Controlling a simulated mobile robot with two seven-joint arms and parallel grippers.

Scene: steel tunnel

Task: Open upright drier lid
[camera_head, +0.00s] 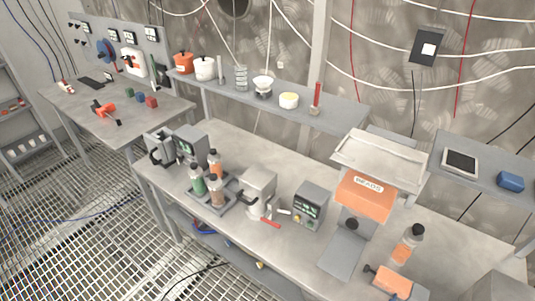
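I cannot tell for sure which device is the upright drier. Whether either lid is open or closed is too small to tell. Neither of my grippers shows in the head view.
A tray (227,198) holds bottles between the two boxes. An orange BEADS box (366,194) sits under a clear tray (380,157). An orange-labelled bottle (407,245) stands at right. A shelf (333,113) runs behind the main bench (290,252). Grated floor (75,220) is open at left.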

